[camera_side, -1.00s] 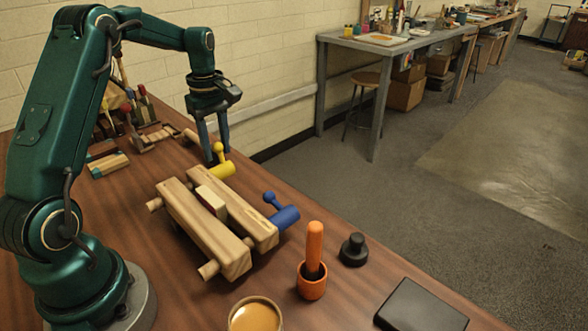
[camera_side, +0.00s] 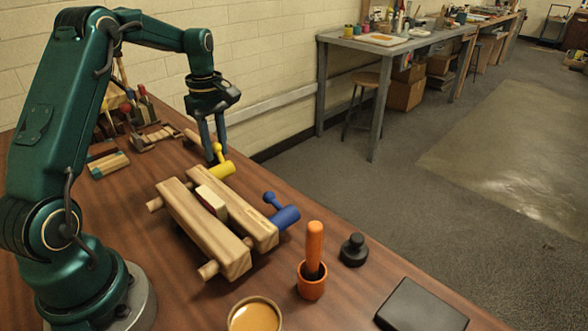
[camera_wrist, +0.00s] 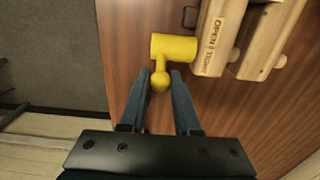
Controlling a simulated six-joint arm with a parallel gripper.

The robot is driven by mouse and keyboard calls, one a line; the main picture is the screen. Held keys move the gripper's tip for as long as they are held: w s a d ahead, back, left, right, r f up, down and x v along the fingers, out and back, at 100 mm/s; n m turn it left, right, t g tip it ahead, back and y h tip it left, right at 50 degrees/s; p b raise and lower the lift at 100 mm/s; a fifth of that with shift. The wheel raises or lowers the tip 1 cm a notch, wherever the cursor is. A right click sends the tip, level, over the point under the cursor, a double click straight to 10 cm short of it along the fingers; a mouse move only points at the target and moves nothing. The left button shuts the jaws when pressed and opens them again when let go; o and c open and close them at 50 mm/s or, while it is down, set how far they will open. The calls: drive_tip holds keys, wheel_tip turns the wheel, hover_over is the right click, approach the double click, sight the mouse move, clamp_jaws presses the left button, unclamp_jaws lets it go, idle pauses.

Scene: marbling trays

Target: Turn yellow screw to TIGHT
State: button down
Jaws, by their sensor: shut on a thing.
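The yellow screw (camera_side: 222,170) sits at the far end of a wooden clamp (camera_side: 206,240). In the wrist view the yellow screw (camera_wrist: 174,47) is a thick cylinder with a ball-ended handle (camera_wrist: 160,81) pointing toward my gripper. My gripper (camera_wrist: 160,74) is shut on this handle, one dark finger on each side. In the side view my gripper (camera_side: 213,158) reaches down at the screw, and its fingers partly overlap the handle. The words OPEN and TIGHT are printed on the clamp's wood (camera_wrist: 211,47) beside the screw.
A blue screw (camera_side: 286,217) is at the clamp's near end. A light block (camera_side: 212,202) lies between the jaws. An orange pestle and cup (camera_side: 312,285), a black knob (camera_side: 354,250) and a bowl (camera_side: 254,318) stand nearer the camera. Tools lie behind at left.

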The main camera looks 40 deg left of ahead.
drive_tip(key=shift+a, duration=0.15)
drive_tip(key=shift+a+f, duration=0.25)
drive_tip(key=shift+a+f, duration=0.25)
drive_tip(key=shift+f, duration=0.05)
drive_tip(key=c, duration=0.9)
unclamp_jaws()
drive_tip(key=shift+d+r, duration=0.15)
drive_tip(key=shift+d+r, duration=0.15)
